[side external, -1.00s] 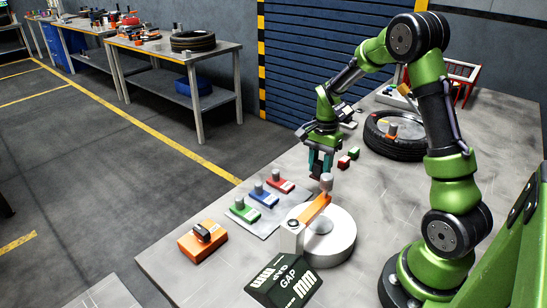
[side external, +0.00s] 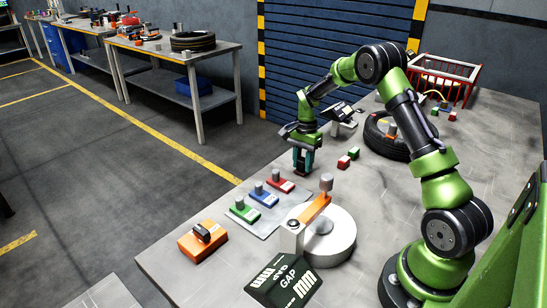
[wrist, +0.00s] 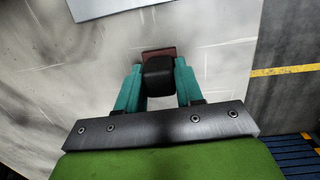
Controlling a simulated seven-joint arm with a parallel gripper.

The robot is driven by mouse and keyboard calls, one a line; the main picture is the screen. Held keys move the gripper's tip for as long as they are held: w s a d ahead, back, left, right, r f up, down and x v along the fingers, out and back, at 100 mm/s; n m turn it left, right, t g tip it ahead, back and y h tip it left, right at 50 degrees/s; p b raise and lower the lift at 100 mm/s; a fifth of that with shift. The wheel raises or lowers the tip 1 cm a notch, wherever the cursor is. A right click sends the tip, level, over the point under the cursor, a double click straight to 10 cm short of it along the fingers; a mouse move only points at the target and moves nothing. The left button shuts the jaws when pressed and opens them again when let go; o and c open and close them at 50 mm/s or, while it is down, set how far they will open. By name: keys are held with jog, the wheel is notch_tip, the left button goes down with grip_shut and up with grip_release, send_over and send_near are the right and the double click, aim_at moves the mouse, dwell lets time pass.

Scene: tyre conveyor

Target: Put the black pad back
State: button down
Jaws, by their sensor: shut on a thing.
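My gripper (side external: 302,162) is held above the table, behind the row of knobbed blocks. In the wrist view its two teal fingers (wrist: 158,88) are shut on a black pad (wrist: 158,76), a rounded block. A brownish-red flat part (wrist: 158,53) shows just beyond the pad; I cannot tell whether it is joined to it. The pad is mostly hidden by the fingers in the side view.
Green (side external: 244,210), blue (side external: 263,195) and red (side external: 280,182) knobbed blocks stand on a grey mat. A white round stand (side external: 335,245) with an orange arm is nearby. Two small cubes (side external: 348,159) and a tyre (side external: 382,140) lie right.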

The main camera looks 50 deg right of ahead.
jog(key=c, duration=0.7)
grip_release()
jog(key=shift+f, duration=0.15)
